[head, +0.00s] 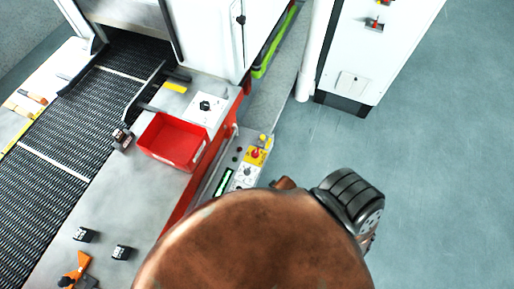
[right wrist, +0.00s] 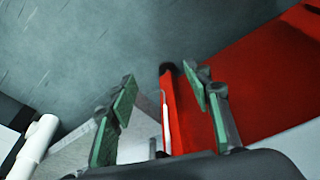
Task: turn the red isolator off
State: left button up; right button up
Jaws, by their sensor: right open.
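A narrow red edge shows beyond and between the fingers. In the head view my copper-coloured arm hides the gripper. My left gripper is not in view.
A control panel with a red button on yellow (head: 255,154) stands beside the red machine side. A red bin (head: 174,141) sits on the grey bench by the mesh belt (head: 62,140). A white pipe (head: 310,70) stands left of the cabinet (head: 375,60). Floor at right is clear.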

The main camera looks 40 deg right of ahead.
jog(key=w+a+r+t+p, duration=0.1)
jog(key=w+r+p, duration=0.1)
jog(key=r, duration=0.9)
jog(key=w+a+r+p, duration=0.1)
jog(key=w+r+p, duration=0.15)
jog(key=r, duration=0.75)
jog(key=w+a+r+n+y+p, duration=0.2)
jog(key=w+a+r+y, duration=0.15)
jog(key=w+a, duration=0.6)
jog(key=r+m+g+h+p, duration=0.1)
jog(key=r+m+g+h, duration=0.1)
jog(key=m+g+h, duration=0.2)
send_over(255, 153)
jog(key=shift+f+y, duration=0.1)
jog(key=shift+y, duration=0.15)
jog(key=shift+d+f, duration=0.15)
jog(key=shift+f, duration=0.25)
notch_tip(255, 153, down, 7)
jog(key=shift+r, duration=0.1)
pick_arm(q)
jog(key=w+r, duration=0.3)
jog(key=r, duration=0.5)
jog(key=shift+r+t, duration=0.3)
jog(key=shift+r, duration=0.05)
